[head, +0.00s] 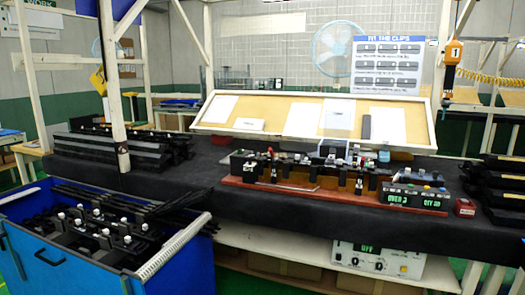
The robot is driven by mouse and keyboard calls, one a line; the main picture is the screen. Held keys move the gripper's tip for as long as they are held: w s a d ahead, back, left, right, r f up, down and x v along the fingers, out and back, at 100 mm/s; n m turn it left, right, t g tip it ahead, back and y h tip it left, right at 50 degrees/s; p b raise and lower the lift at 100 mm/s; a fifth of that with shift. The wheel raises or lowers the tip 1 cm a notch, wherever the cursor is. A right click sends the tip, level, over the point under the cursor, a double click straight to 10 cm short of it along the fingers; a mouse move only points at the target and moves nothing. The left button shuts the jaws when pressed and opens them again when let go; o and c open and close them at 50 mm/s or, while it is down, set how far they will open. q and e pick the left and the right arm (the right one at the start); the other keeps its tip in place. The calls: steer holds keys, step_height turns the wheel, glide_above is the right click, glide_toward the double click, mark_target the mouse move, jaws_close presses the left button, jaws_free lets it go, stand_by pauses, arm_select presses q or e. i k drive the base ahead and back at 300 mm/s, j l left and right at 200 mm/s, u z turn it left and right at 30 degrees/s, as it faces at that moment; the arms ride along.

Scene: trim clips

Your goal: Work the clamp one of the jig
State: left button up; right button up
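The jig (330,199) is a long reddish-brown base on the black-covered bench, right of the middle in the head view. Several small dark fixtures and clamps (358,183) stand along it, some with red or light tips. They are too small to tell which is clamp one or whether it is open or closed. A black block with white marks (243,166) sits at its left end. A control box with green displays (414,197) stands at its right end. Neither of my grippers is in view.
A blue bin (110,277) with black trim parts stands at the front left. Black trim strips (120,150) are stacked on the bench's left, and black trays (500,185) on its right. A small red box (464,208) sits beside the control box. A white post (115,100) rises at left.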

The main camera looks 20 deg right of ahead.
mark_target(270, 149)
steer(key=i+l+u, duration=0.1)
steer(key=l, duration=0.25)
steer(key=i+l+u, duration=0.15)
steer(key=l, duration=0.25)
steer(key=i+l, duration=0.15)
steer(key=l, duration=0.2)
steer(key=i+l, duration=0.2)
steer(key=l, duration=0.2)
steer(key=i+l, duration=0.15)
steer(key=l, duration=0.2)
steer(key=i+l, duration=0.15)
steer(key=l, duration=0.25)
steer(key=i+l, duration=0.15)
steer(key=l, duration=0.2)
steer(key=i+u, duration=0.05)
